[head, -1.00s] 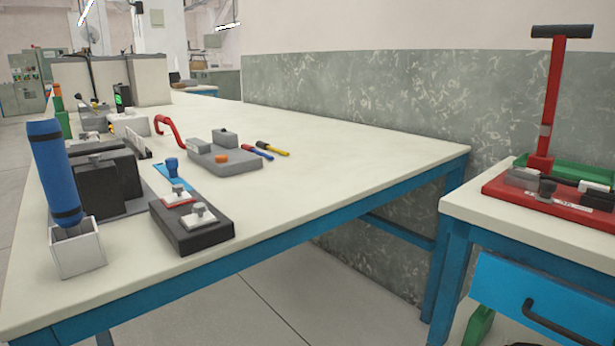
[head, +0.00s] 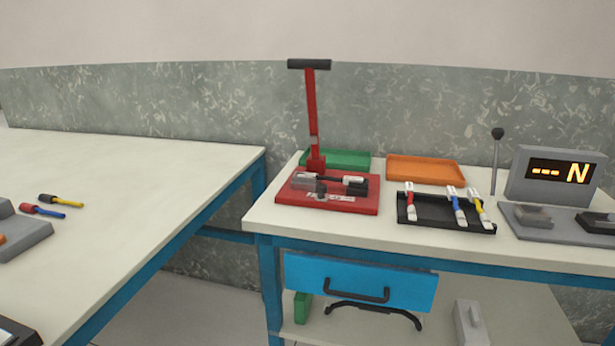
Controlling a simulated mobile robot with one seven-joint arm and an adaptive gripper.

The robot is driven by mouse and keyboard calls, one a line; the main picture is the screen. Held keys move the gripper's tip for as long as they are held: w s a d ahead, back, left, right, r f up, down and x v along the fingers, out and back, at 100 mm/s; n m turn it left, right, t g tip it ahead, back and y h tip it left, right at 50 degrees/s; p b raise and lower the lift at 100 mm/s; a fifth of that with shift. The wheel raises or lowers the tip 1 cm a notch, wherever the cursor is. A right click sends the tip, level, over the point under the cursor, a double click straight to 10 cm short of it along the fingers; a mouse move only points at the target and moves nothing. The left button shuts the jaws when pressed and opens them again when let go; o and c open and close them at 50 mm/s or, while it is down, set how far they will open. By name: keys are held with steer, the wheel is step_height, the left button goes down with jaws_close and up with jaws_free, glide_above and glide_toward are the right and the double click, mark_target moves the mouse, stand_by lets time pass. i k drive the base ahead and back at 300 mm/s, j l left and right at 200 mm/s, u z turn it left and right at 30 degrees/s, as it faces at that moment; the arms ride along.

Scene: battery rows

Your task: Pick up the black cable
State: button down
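On the red lever fixture (head: 365,203) on the right-hand table, a short black piece (head: 334,179) runs between a clear block and a white-and-black end piece; it looks like a short black cable. A curved black strip (head: 378,311) also shows below the blue drawer, over the lower shelf; I cannot tell whether it is a cable. A black tray (head: 440,228) next to the fixture holds red, blue and yellow pieces with white ends. My gripper is not in view.
A green tray (head: 350,160) and an orange tray (head: 425,168) sit behind. A grey force display (head: 555,175) stands at right. The left table (head: 120,190) holds red-blue and yellow-black tools. A gap separates the two tables. The blue drawer (head: 340,272) stands slightly out.

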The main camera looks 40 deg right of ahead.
mark_target(346, 179)
steer(key=k+l+z, duration=0.1)
steer(key=l+z, duration=0.2)
steer(key=k+l+z, duration=0.1)
steer(key=l+z, duration=0.15)
steer(key=l, duration=0.2)
steer(key=l+z, duration=0.2)
steer(key=i+l+z, duration=0.25)
steer(key=i+l, duration=0.15)
steer(key=i, duration=0.55)
